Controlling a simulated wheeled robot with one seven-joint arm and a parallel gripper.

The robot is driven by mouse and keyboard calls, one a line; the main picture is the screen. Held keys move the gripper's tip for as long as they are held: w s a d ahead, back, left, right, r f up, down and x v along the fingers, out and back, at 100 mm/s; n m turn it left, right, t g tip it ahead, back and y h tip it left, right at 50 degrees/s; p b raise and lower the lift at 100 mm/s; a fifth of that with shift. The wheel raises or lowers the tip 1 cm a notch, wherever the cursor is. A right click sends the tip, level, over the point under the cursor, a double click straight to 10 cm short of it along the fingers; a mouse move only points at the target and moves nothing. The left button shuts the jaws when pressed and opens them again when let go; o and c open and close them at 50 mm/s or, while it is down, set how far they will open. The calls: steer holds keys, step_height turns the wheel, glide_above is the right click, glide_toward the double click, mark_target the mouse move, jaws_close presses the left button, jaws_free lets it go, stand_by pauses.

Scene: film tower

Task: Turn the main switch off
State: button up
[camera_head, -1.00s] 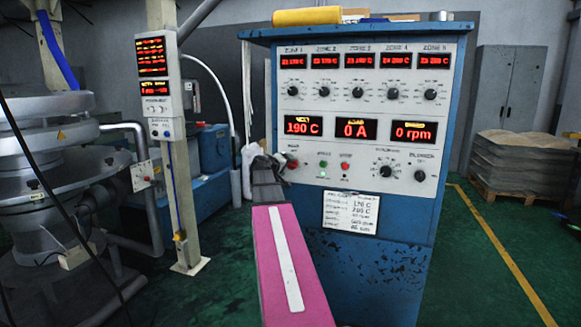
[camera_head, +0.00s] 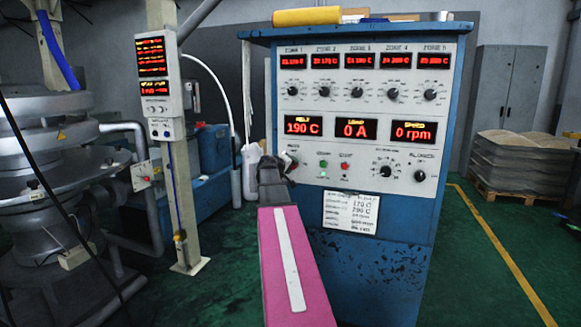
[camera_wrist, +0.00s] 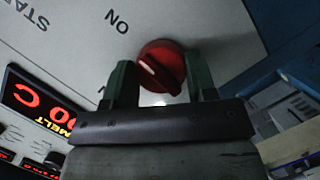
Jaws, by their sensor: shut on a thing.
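The main switch is a round red knob (camera_wrist: 160,62) on the pale panel face, with a raised grip bar and a light pointer mark. In the wrist view the bar lies slanted, and the printed word ON shows upside down at upper left of the knob. My gripper (camera_wrist: 161,74) has its two green fingers on either side of the knob and is shut on it. In the head view my gripper (camera_head: 287,165) is at the panel's left edge, left of the green and red buttons, and mostly hides the switch (camera_head: 293,161).
The blue control cabinet (camera_head: 370,270) carries zone displays and several black knobs above and right of the switch. A post with a display box (camera_head: 158,75) and grey machinery (camera_head: 50,200) stand at left.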

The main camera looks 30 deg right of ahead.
steer(key=shift+n, duration=0.3)
steer(key=n+h, duration=0.1)
steer(key=n, duration=0.2)
steer(key=shift+f+g+h, duration=0.1)
steer(key=shift+g+h, duration=0.2)
steer(key=n+h, duration=0.1)
steer(key=n, duration=0.3)
steer(key=shift+a, duration=0.1)
steer(key=n+t+h, duration=0.1)
steer(key=n, duration=0.3)
steer(key=shift+f+n, duration=0.1)
steer(key=shift+n, duration=0.3)
steer(key=shift+n+t+h, duration=0.2)
steer(key=shift+n+t, duration=0.45)
steer(key=shift+n, duration=0.65)
steer(key=shift+n+t+h, duration=0.2)
steer(key=shift+n+t, duration=0.45)
steer(key=shift+n, duration=0.65)
steer(key=o, duration=0.9)
